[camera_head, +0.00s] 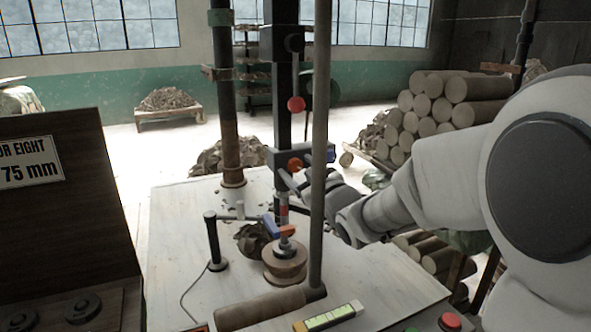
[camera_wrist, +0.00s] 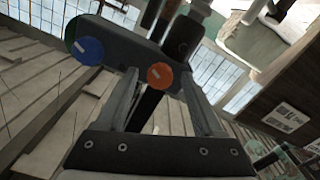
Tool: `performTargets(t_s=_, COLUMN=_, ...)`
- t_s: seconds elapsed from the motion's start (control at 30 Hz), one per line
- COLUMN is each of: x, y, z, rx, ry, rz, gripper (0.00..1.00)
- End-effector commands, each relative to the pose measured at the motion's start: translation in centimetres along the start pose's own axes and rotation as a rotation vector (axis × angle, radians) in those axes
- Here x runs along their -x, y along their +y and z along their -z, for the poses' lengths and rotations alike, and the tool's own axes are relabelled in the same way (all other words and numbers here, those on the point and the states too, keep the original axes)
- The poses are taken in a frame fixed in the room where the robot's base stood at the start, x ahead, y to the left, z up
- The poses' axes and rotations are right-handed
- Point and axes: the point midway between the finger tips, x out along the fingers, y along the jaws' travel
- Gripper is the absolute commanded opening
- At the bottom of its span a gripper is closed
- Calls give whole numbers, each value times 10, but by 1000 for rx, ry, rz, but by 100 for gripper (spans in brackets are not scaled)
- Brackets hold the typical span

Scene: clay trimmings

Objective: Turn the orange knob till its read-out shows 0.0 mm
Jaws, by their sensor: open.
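The orange knob (camera_head: 295,165) sits on the front of a dark block on the upright column. In the wrist view the orange knob (camera_wrist: 159,76) has a pale mark line on its face. My gripper (camera_head: 286,188) reaches in from the right, close to the column and partly behind a grey pole. In the wrist view its two fingers (camera_wrist: 158,82) are apart, with the knob showing between their tips. I cannot tell whether they touch it. No read-out for the knob can be made out.
A blue knob (camera_wrist: 89,51) sits on the same block, with a green one beside it. A red knob (camera_head: 296,104) is higher on the column. The grey pole (camera_head: 319,150) stands close to my arm. A sign (camera_head: 30,163) reading 75 mm is at the left.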

Motion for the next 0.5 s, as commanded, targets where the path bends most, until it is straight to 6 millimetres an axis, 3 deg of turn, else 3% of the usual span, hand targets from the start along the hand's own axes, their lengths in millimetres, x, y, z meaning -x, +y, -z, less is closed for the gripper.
performTargets(t_s=0.3, x=-2, y=0, z=0, rx=0, ry=0, rz=0, gripper=67)
performTargets(t_s=0.5, x=-2, y=0, z=0, rx=0, ry=0, rz=0, gripper=31)
